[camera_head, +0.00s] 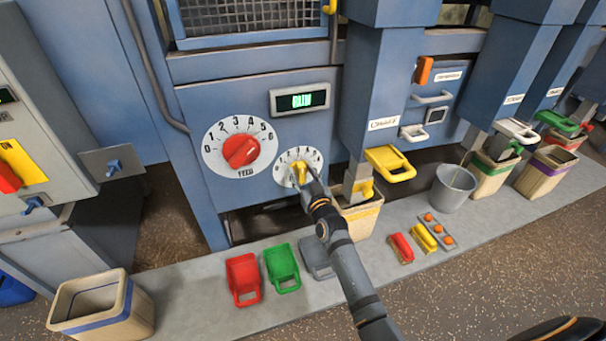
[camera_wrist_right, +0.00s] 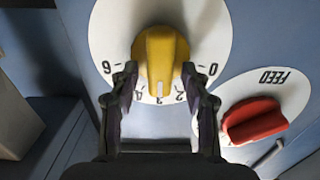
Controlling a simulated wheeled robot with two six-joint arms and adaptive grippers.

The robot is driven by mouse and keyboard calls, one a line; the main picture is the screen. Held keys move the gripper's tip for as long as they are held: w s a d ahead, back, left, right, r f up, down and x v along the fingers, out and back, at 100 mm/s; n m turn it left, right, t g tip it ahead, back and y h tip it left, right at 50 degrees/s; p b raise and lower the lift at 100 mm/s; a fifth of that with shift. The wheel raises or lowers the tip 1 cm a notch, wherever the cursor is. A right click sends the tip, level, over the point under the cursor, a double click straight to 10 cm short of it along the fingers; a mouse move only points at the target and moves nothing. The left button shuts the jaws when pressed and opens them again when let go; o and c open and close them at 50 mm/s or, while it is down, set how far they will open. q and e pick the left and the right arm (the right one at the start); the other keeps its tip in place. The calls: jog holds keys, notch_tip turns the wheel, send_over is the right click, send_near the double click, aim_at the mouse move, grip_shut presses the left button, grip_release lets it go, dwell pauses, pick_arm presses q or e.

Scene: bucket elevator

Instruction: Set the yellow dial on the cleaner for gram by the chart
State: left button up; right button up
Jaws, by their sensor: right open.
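The yellow dial (camera_head: 300,170) sits on a white numbered plate on the blue cleaner front. It also shows in the right wrist view (camera_wrist_right: 160,55), where its white mark points to about the middle of the scale, between 2 and 4. My right gripper (camera_head: 304,181) is open at the dial, one finger on each side of the knob in the wrist view (camera_wrist_right: 160,78); I cannot tell whether they touch it. A small display (camera_head: 300,99) above shows green letters, too blurred to read surely. I cannot make out a chart. My left gripper is not in view.
A red FEED dial (camera_head: 241,151) is left of the yellow one. Red (camera_head: 243,279), green (camera_head: 282,267) and grey scoops lie on the ledge below. A bin (camera_head: 361,215) under a yellow-handled chute and a grey bucket (camera_head: 453,188) stand to the right.

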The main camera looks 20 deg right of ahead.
grip_shut()
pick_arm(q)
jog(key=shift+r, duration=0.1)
pick_arm(e)
jog(key=shift+m, duration=0.4)
jog(key=m+p, duration=0.1)
jog(key=m, duration=0.1)
jog(key=shift+d+m, duration=0.2)
jog(key=shift+m, duration=0.2)
jog(key=m, duration=0.3)
jog(key=shift+d+f, duration=0.15)
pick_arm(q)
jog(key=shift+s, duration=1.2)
pick_arm(e)
jog(key=shift+d+f+m, duration=0.1)
jog(key=shift+m, duration=1.5)
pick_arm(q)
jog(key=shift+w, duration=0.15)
